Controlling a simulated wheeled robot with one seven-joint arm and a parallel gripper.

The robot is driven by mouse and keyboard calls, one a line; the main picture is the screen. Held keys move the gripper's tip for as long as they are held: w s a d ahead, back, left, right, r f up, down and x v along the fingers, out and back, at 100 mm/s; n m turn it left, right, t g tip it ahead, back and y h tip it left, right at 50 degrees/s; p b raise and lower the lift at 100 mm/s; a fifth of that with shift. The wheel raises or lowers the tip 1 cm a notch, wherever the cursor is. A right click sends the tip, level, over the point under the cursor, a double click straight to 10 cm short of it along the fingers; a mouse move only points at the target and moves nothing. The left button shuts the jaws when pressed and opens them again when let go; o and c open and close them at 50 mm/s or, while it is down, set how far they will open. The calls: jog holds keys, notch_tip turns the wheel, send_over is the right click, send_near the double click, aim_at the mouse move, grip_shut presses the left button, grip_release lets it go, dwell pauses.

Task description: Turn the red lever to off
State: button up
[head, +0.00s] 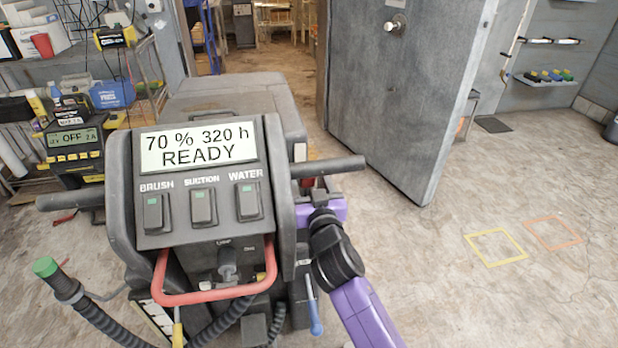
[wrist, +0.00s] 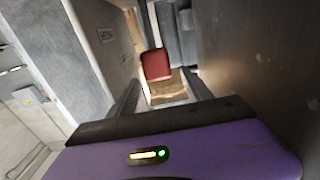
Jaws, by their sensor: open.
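A red block-like piece, which looks like the red lever (wrist: 155,65), shows in the wrist view just beyond my fingertips, above a tan surface. In the head view a small patch of red (head: 307,182) shows behind the right handlebar, mostly hidden; I cannot tell if it is the same piece. My gripper (head: 317,187) is low at the right side of the dark floor machine, partly behind that handlebar. In the wrist view my gripper (wrist: 165,88) is open, its dark fingers apart and pointing towards the red piece, with nothing seen between them. Contact cannot be told.
The machine's display (head: 200,147) reads "70 % 320 h READY". A red loop handle (head: 212,295) is on its front, and the right handlebar (head: 335,168) crosses close to my gripper. A grey door (head: 400,90) stands open behind.

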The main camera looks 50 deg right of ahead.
jog(key=shift+w+d, duration=0.15)
jog(key=shift+w, duration=0.05)
grip_shut()
dwell(1.4)
